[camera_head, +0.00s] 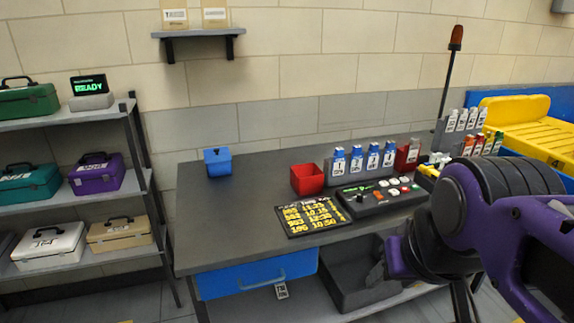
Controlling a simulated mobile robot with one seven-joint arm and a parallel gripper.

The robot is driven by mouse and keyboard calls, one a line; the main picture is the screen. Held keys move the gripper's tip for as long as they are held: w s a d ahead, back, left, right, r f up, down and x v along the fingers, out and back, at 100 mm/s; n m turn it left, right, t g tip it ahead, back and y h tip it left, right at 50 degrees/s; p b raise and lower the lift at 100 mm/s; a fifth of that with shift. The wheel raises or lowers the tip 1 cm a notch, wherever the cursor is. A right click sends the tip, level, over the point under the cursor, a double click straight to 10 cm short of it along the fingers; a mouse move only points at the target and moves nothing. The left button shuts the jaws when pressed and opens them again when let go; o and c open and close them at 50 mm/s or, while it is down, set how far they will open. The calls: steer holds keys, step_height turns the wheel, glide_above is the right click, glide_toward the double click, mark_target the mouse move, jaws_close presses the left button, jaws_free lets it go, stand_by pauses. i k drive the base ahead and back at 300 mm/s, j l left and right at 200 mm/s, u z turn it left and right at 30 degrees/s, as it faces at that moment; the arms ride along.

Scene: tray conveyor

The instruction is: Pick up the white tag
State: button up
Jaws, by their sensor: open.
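My gripper (388,268) is at the right, low in front of the bench, at the end of my purple arm. It is open, to the right of the hanging tag and apart from it. Its fingertips are partly hidden and dark against the open bin behind.
The workbench (240,215) holds a blue bin (217,162), a red bin (307,179), a black-and-yellow board (311,220), a button panel (380,197) and several blue labelled bottles (356,162). A grey bin (350,290) sits below. Shelves with toolboxes stand left.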

mark_target(472, 110)
steer(key=i+j+u, duration=0.1)
steer(key=l+z, duration=0.1)
steer(key=l, duration=0.45)
steer(key=i+l+z, duration=0.1)
steer(key=l, duration=0.45)
steer(key=l+z, duration=0.1)
steer(key=l, duration=0.4)
steer(key=i+l+z, duration=0.1)
steer(key=l, duration=0.45)
steer(key=i+l+z, duration=0.1)
steer(key=l, duration=0.4)
